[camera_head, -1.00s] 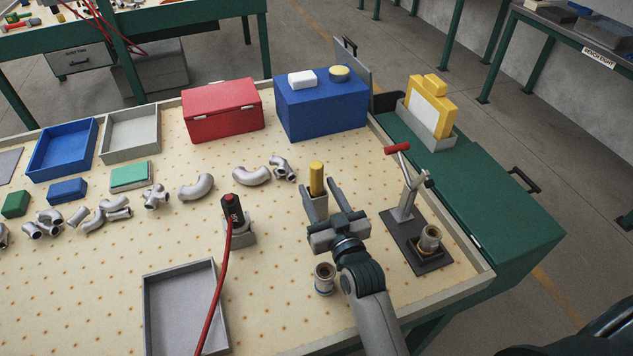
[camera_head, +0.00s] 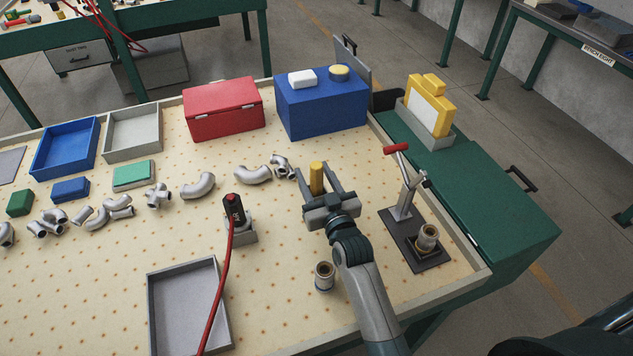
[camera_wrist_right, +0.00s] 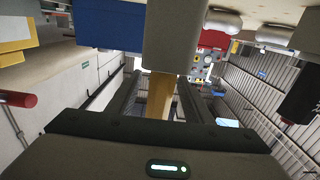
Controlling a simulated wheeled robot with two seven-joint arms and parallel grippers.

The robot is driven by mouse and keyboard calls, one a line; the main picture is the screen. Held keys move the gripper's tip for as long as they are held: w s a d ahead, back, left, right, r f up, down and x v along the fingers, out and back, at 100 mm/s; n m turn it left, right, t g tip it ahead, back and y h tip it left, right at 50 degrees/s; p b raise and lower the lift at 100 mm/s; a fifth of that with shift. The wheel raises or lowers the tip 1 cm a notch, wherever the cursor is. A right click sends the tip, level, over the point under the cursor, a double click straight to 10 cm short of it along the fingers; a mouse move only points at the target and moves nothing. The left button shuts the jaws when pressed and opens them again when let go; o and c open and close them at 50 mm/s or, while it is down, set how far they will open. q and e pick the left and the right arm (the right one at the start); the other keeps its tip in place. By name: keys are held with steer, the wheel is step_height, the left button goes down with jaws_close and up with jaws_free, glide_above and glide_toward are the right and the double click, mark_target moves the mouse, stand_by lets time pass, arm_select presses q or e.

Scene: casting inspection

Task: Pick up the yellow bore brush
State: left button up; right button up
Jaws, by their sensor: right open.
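The yellow bore brush (camera_head: 317,178) stands upright on the pegboard-like tabletop, right of the middle. Its lower part is hidden behind my right gripper. My right gripper (camera_head: 314,171) is open, with its fingers on either side of the brush. I see no finger clearly closed on it. In the right wrist view the yellow brush (camera_wrist_right: 160,97) shows between the two dark fingers, and a grey block (camera_wrist_right: 175,35) is at its far end. My left gripper is not in view.
A red-handled clamp fixture (camera_head: 405,205) stands close to the right of my gripper. A metal fitting (camera_head: 324,276) stands left of my forearm. A black tool in a holder (camera_head: 236,214) and curved pipes (camera_head: 253,174) lie to the left. A blue box (camera_head: 322,103) is behind.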

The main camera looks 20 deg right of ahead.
steer(key=shift+w+a, duration=0.1)
steer(key=shift+w, duration=0.9)
jaws_close()
